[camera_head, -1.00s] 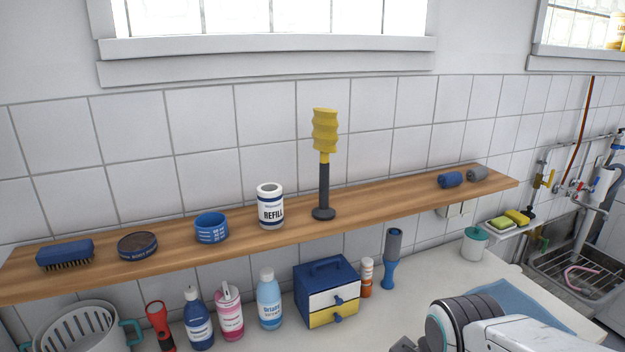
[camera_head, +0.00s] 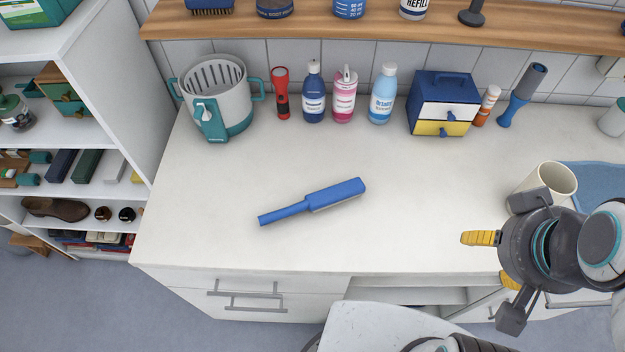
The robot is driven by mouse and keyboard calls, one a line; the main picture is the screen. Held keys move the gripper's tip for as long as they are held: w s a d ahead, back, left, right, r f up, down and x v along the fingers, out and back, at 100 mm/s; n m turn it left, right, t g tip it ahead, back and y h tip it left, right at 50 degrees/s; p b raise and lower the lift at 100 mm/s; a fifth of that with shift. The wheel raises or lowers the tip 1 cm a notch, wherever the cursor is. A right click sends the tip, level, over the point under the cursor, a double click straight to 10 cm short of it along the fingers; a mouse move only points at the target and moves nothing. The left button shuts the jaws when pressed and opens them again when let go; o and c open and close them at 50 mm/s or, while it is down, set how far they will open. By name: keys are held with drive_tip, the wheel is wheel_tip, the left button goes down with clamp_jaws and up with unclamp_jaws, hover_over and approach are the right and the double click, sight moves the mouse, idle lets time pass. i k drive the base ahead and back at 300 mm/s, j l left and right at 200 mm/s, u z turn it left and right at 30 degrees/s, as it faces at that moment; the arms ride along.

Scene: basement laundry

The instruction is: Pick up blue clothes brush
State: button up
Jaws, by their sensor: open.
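A blue clothes brush (camera_head: 314,201) lies flat on the white counter (camera_head: 210,220), near its middle. Its broad head points right and a little back, and its narrow handle points to the front left. My gripper (camera_head: 492,259) is at the right, over the counter's front edge, well apart from the brush. Yellow finger pads show on it, and it is open with nothing seen between the fingers.
Behind the brush stand a grey-teal basket (camera_head: 215,90), a red flashlight (camera_head: 281,92), several bottles, a blue drawer box (camera_head: 443,102) and a blue-handled tool (camera_head: 521,95). A cream mug (camera_head: 549,182) is beside my gripper. The counter around the brush is clear.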

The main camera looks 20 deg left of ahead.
sight(323, 198)
drive_tip(key=u, duration=1.35)
drive_tip(key=z, duration=2.05)
drive_tip(key=u, duration=2.05)
